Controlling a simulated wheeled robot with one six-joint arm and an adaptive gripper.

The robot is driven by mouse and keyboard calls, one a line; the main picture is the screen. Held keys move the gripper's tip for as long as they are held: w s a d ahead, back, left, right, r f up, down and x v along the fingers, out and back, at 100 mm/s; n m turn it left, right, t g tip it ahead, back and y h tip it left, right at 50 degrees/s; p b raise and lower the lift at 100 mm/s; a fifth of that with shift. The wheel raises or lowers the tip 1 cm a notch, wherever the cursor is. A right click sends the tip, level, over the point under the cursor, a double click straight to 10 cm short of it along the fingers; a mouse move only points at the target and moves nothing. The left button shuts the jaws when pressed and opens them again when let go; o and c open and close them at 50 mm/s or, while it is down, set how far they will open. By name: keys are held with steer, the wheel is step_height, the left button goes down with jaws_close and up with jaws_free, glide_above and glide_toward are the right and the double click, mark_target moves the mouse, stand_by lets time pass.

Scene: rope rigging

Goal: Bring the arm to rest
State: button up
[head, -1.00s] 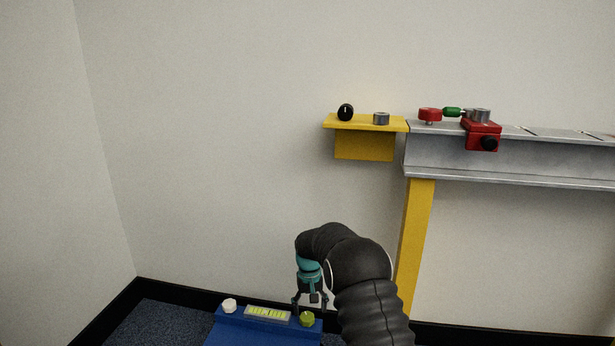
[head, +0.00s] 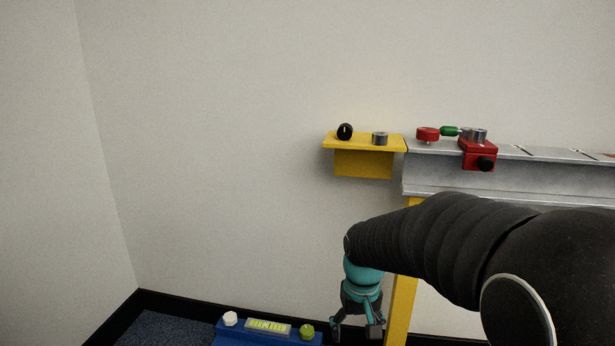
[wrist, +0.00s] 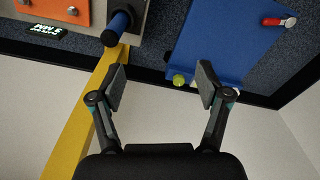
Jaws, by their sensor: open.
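The wrist view looks past the fingers at the wall, the floor and the blue bench (wrist: 225,45).
The yellow post (head: 402,300) carries a grey beam (head: 435,176) with a red clamp (head: 478,152). A yellow shelf (head: 362,143) holds a black knob and a metal ring. The blue bench (head: 268,338) has a white knob, a level vial and a green knob. The left wall is clear.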

steer(key=s+d+r+t+p, duration=0.2)
steer(key=s+r, duration=0.5)
steer(key=s, duration=0.2)
steer(key=s+d+r+m+t+p, duration=0.1)
steer(key=s+d+r+t+p, duration=0.1)
steer(key=s+r, duration=0.6)
steer(key=shift+s+d+t, duration=0.5)
steer(key=shift+s+d, duration=0.3)
steer(key=shift+s, duration=0.25)
steer(key=shift+a, duration=0.1)
